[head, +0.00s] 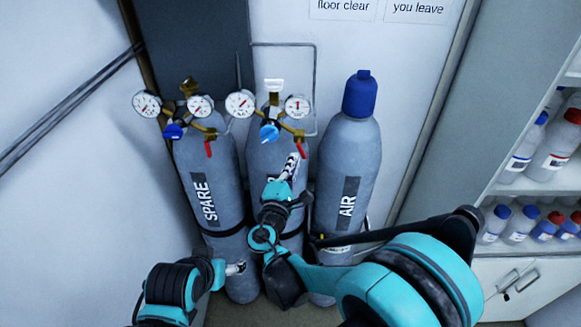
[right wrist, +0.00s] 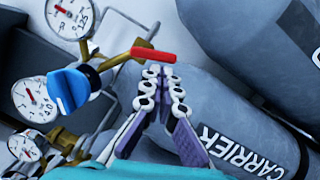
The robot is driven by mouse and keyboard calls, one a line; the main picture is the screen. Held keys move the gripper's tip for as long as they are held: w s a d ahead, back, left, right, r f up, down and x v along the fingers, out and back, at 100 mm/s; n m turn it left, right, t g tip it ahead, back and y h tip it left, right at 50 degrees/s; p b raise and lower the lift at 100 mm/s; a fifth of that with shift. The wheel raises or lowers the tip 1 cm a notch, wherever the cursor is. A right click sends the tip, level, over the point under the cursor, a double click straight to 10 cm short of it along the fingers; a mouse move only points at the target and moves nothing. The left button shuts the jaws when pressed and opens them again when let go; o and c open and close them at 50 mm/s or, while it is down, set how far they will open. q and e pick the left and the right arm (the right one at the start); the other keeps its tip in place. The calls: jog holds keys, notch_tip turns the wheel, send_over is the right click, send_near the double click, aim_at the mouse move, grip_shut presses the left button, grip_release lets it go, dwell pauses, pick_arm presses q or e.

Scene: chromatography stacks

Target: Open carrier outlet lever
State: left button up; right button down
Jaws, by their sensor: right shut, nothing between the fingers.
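The carrier cylinder (head: 264,160) is the middle one of three grey cylinders in the head view; its label shows in the right wrist view (right wrist: 238,150). Its red outlet lever (head: 299,134) sits on the right side of the brass regulator. In the right wrist view the lever (right wrist: 154,55) lies crosswise just beyond my right fingertips. My right gripper (head: 299,158) is shut and empty, its tips close below the lever; I cannot tell whether they touch. My left gripper (head: 236,268) is low before the spare cylinder, its fingers too small to read.
The spare cylinder (head: 207,180) on the left has its own red lever (head: 208,149) and gauges. The capped air cylinder (head: 347,165) stands close on the right. The carrier's blue knob (right wrist: 68,92) and gauges (right wrist: 70,15) are beside the lever. Shelves of bottles (head: 552,148) stand at right.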

jog(key=d+n+y+b, duration=0.1)
jog(key=n, duration=0.3)
jog(key=d+n+t+y+b, duration=0.1)
jog(key=n+b, duration=0.1)
jog(key=n, duration=0.3)
jog(key=d+n+t+y+b, duration=0.1)
jog(key=d+n+b, duration=0.1)
jog(key=n, duration=0.3)
jog(key=shift+r, duration=0.25)
jog(key=shift+a, duration=0.1)
jog(key=s+a+f+b, duration=0.1)
jog(key=s+f+b, duration=0.2)
jog(key=s+f, duration=0.3)
jog(key=s, duration=0.3)
jog(key=shift+s+a, duration=0.3)
jog(key=shift+s, duration=0.05)
